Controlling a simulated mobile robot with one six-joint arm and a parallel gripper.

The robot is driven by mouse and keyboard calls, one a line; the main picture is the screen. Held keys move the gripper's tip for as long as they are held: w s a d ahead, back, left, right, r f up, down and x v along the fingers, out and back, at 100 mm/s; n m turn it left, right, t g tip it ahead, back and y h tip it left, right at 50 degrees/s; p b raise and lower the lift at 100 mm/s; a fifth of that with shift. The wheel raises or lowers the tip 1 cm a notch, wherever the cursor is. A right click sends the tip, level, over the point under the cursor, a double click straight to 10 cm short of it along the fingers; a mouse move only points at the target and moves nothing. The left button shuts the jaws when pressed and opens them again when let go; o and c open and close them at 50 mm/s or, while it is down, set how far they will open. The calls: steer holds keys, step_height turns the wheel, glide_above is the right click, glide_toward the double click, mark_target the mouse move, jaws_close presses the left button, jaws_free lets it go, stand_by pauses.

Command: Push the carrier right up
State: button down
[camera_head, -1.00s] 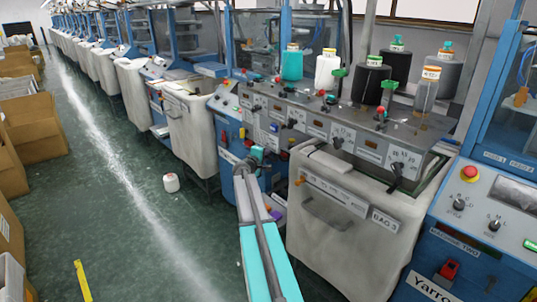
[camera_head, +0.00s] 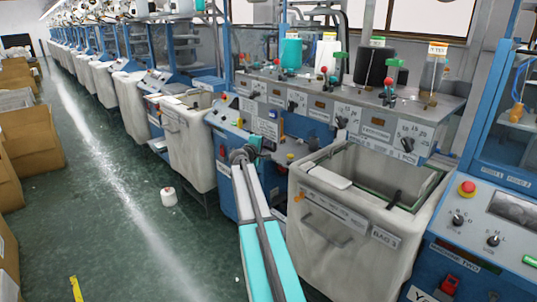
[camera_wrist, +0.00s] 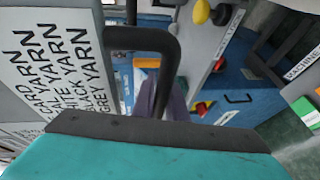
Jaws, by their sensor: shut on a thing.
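My gripper (camera_head: 247,150) is at the front left of the grey control ledge (camera_head: 345,100) of the knitting machine in the head view. In the wrist view its teal body and dark bar fill the bottom edge. A black looped handle (camera_wrist: 145,38) stands just beyond the bar, and the gripper appears shut on it. The fingertips are hard to make out. I cannot tell for certain which part is the carrier; the black handle may belong to it. A white panel listing yarn names (camera_wrist: 60,65) is at the left of the wrist view.
Bag 3, a pale bin (camera_head: 330,245), stands open right of my arm, and another pale bin (camera_head: 185,140) is to the left. A white cone (camera_head: 169,196) is on the green floor.

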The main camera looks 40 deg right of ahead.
step_height(320, 180, up, 28)
steer(key=p, duration=0.5)
steer(key=shift+f+p, duration=0.15)
steer(key=shift+p, duration=0.2)
steer(key=shift+w, duration=0.1)
steer(key=c, duration=1.8)
jaws_free()
steer(key=shift+o, duration=0.2)
steer(key=shift+a+f, duration=0.1)
steer(key=shift+f, duration=0.05)
steer(key=b, duration=0.4)
glide_toward(267, 82)
steer(key=w, duration=0.3)
steer(key=shift+d+f, duration=0.25)
steer(key=shift+w+a, duration=0.1)
